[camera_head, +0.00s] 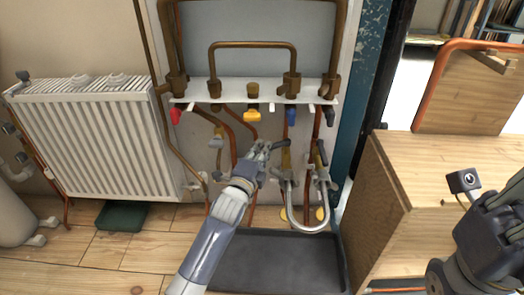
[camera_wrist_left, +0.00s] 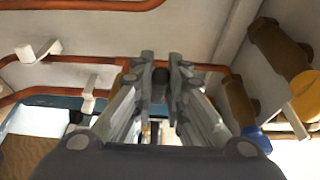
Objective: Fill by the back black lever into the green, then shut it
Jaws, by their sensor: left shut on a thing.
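Two black levers show in the head view below the pipe rail. One black lever (camera_head: 280,145) is at my left gripper (camera_head: 267,149); the other black lever (camera_head: 321,152) stands to its right, apart from the gripper. A silver U-shaped hose (camera_head: 308,228) hangs below them between two valves. My left gripper is shut on the nearer lever, whose grip is partly hidden by the fingers. In the left wrist view, the fingertips (camera_wrist_left: 161,75) close around a small dark piece. My right gripper (camera_head: 496,228) is at the right edge, its fingers not clear. I see no green zone or gauge face.
A white rail (camera_head: 200,92) carries red, yellow, blue and black handles above. A white radiator (camera_head: 95,135) stands left. A black tray (camera_head: 275,262) lies on the floor below. A wooden cabinet (camera_head: 430,195) stands right. Copper pipes run close around the left gripper.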

